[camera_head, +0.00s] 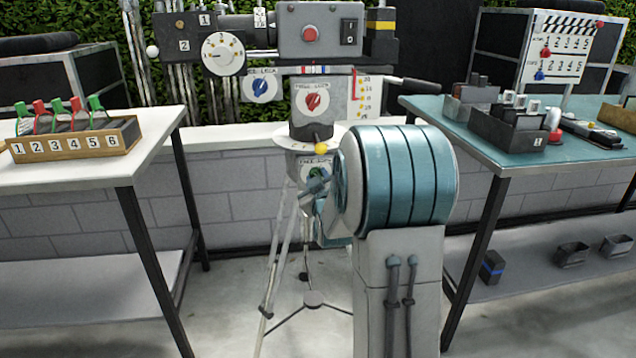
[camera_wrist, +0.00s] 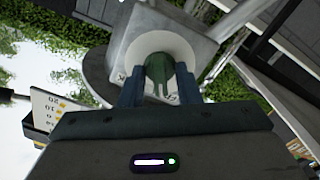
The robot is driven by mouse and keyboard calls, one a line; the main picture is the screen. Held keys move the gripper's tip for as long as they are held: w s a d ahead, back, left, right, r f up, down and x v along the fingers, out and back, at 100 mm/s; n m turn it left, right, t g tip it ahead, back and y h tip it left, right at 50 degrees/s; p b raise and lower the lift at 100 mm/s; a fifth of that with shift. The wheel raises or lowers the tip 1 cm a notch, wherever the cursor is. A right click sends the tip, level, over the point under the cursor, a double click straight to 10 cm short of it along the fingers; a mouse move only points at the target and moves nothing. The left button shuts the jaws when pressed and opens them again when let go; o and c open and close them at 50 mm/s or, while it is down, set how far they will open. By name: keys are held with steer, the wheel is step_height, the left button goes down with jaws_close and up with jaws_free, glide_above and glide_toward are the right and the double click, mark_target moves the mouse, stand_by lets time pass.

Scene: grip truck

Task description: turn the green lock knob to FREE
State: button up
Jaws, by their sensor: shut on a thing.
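The green lock knob (camera_wrist: 160,70) sits on a round white dial (camera_wrist: 150,47) on a grey housing in the wrist view. My gripper (camera_wrist: 160,88) has its two blue fingers on either side of the knob and is shut on it. In the head view the green knob (camera_head: 314,172) shows only in part, low on the tripod head below the red knob, and my gripper (camera_head: 318,186) is at it. My arm hides part of that area. The dial's lettering is mostly covered, so I cannot tell where the knob points.
Above are a red knob (camera_head: 313,98), a blue knob (camera_head: 260,87) and the camera body (camera_head: 318,35). A yellow ball (camera_head: 321,148) sits just above the green knob. A white table (camera_head: 150,130) stands left and a teal table (camera_head: 440,112) right. Tripod legs (camera_head: 278,260) stand below.

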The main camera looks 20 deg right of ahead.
steer(key=o, duration=0.6)
steer(key=shift+s, duration=0.15)
steer(key=v, duration=1.3)
steer(key=shift+s, duration=0.3)
steer(key=shift+a, duration=0.1)
steer(key=s+a+r+m+g+y+p, duration=0.1)
steer(key=s+a+r+g+y+p, duration=0.2)
steer(key=r+p, duration=0.4)
steer(key=s+a+r+m+g+p, duration=0.15)
steer(key=a+r+g+p, duration=0.3)
steer(key=p, duration=0.45)
steer(key=s+a+r+g+y+p, duration=0.1)
steer(key=s+a+r+g+p, duration=0.2)
steer(key=s+r+p, duration=0.2)
steer(key=s+a+r+g+y+p, duration=0.1)
steer(key=s+a+r+g+p, duration=0.3)
steer(key=s, duration=0.7)
steer(key=r+p, duration=0.2)
steer(key=p, duration=0.1)
steer(key=shift+s+m, duration=0.25)
steer(key=shift+m, duration=0.1)
